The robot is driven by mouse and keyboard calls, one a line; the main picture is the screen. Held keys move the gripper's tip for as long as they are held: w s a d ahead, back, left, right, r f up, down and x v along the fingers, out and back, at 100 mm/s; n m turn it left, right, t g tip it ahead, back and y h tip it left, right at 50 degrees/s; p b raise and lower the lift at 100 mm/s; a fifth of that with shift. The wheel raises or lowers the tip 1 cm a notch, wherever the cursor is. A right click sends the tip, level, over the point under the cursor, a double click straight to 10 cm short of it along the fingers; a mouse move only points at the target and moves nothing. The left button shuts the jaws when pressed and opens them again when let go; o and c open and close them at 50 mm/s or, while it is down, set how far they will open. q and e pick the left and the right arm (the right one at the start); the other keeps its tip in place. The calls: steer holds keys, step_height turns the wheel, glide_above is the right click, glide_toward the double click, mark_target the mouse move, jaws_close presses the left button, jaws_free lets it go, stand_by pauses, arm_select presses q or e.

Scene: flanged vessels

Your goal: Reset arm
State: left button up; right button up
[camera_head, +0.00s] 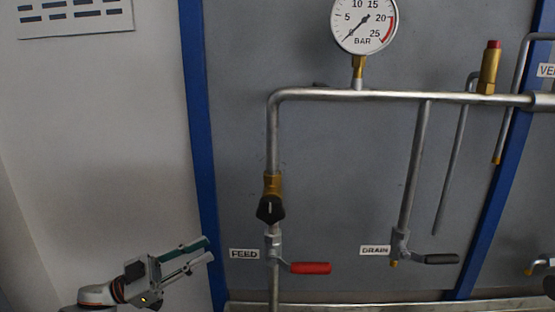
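My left gripper (209,248) comes in from the lower left. Its two fingers point right and slightly up, with a narrow gap between their tips and nothing visible in it. It appears in front of the pale wall and the blue upright, left of the FEED label (244,254). In the picture it is apart from the red valve handle (310,268). My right gripper does not show.
Grey pipework (320,95) carries a round pressure gauge (364,24), a black knob (270,209) on a brass fitting and a dark DRAIN handle (441,259). A red-capped brass fitting (489,70) stands at upper right. Blue uprights (200,130) frame the grey panel.

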arm_select(q)
step_height(320, 180, down, 7)
steer(key=d+n+t+y, duration=0.3)
steer(key=n+t+y, duration=0.3)
steer(key=t+y, duration=0.25)
steer(key=s+a+f+n+y, duration=0.35)
steer(key=a+f+y, duration=0.3)
steer(key=y, duration=0.25)
steer(key=s+a+f+g+y, duration=0.45)
steer(key=s+a, duration=0.25)
steer(key=s, duration=0.5)
steer(key=s+a+f+g+y, duration=0.35)
steer(key=s+a+f, duration=0.35)
steer(key=s, duration=0.6)
steer(key=w+d+f+n+t+h, duration=0.2)
steer(key=d+f+h, duration=0.5)
steer(key=d+f, duration=0.5)
steer(key=d+n, duration=0.1)
steer(key=d, duration=0.2)
steer(key=shift+w+d+f+t+h, duration=0.15)
steer(key=shift+d+f+t+h, duration=0.05)
steer(key=shift+d+t+h, duration=0.15)
